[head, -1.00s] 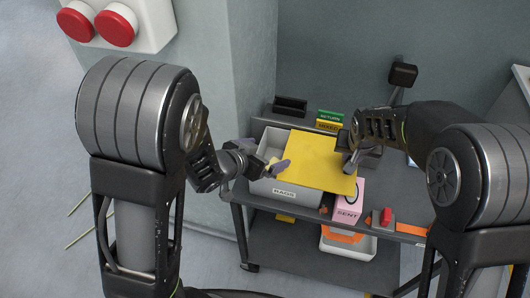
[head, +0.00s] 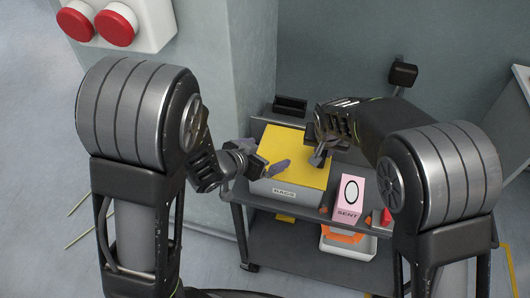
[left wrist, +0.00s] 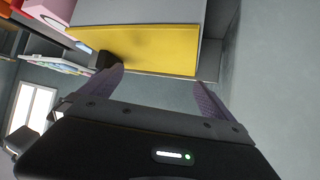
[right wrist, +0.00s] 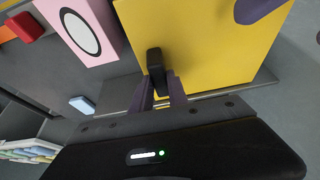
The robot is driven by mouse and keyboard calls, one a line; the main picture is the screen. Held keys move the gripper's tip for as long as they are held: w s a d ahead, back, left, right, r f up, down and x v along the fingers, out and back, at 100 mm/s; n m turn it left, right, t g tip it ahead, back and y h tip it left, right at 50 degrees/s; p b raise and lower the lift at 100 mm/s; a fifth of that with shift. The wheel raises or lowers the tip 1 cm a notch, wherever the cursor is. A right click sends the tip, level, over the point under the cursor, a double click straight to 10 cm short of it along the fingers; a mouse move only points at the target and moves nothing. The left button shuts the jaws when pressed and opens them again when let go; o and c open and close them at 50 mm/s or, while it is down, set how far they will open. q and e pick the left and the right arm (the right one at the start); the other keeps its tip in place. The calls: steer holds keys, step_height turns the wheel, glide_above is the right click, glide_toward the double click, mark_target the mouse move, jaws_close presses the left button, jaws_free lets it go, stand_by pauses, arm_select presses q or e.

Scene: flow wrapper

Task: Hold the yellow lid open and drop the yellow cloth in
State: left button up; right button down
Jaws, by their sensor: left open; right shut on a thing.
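The yellow lid (head: 300,150) lies flat over the grey bin marked RAGS (head: 270,188). It also shows in the right wrist view (right wrist: 215,45) and the left wrist view (left wrist: 150,48). My right gripper (head: 319,157) is at the lid's right side, shut on the black handle (right wrist: 155,60) of the lid. My left gripper (head: 271,164) is open and empty over the left part of the lid; its fingers stand apart in the left wrist view (left wrist: 158,85). I do not see the yellow cloth as a separate thing; the inside of the bin is hidden under the lid.
A black holder (head: 290,105) is behind the bin. The cart's lower shelf (head: 285,245) holds a white tray (head: 348,244) with orange contents.

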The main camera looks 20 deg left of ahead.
steer(key=c, duration=1.2)
jaws_free()
steer(key=shift+r, duration=0.1)
arm_select(q)
steer(key=shift+f+b, duration=0.9)
arm_select(e)
steer(key=v, duration=0.6)
steer(key=shift+s+r, duration=0.15)
steer(key=shift+r, duration=0.15)
steer(key=shift+s+r, duration=0.2)
steer(key=shift+r, duration=0.25)
